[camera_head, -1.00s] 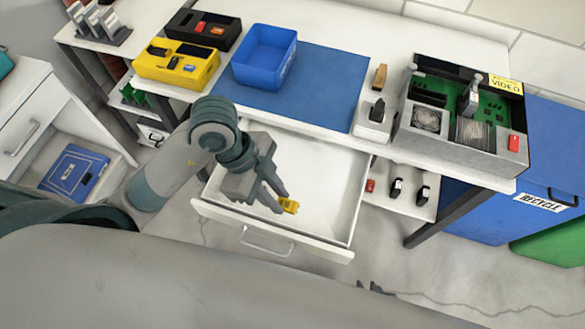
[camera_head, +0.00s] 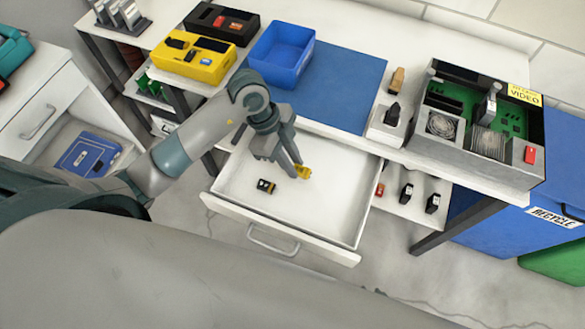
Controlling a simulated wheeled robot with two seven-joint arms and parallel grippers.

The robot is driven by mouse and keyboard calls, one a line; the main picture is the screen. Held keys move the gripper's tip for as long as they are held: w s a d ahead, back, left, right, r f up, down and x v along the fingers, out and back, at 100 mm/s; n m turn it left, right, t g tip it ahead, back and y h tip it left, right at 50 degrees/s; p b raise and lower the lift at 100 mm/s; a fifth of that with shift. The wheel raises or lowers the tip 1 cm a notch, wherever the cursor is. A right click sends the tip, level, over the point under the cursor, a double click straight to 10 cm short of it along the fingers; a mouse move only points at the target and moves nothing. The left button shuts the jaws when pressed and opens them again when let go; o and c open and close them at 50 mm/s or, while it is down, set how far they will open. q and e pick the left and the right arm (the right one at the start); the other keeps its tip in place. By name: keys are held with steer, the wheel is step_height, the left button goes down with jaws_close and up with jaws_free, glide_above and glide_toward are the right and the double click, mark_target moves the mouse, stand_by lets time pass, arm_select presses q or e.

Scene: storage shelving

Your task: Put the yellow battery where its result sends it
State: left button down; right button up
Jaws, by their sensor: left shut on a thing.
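The yellow battery (camera_head: 305,172) is at the fingertips of my left gripper (camera_head: 297,172), which is shut on it over the open white drawer (camera_head: 325,195). I cannot tell how far it is above the drawer floor. A black battery-like piece with light marks (camera_head: 266,186) lies on the drawer floor, left of the gripper. A yellow device (camera_head: 190,63) with a dark slot and a small blue screen stands at the back left of the table. My right gripper is not clearly in view.
A blue bin (camera_head: 281,55) stands beside the yellow device, with a black case (camera_head: 222,24) behind. A blue mat (camera_head: 345,88) is clear. An open grey case (camera_head: 470,125) stands at right. A blue recycle container (camera_head: 565,165) stands beyond the table. A blue box (camera_head: 82,158) is lower left.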

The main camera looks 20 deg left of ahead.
arm_select(q)
steer(key=shift+f, duration=2)
steer(key=shift+f, duration=0.15)
steer(key=c, duration=1.6)
jaws_free()
steer(key=shift+o, duration=0.2)
steer(key=v, duration=1.2)
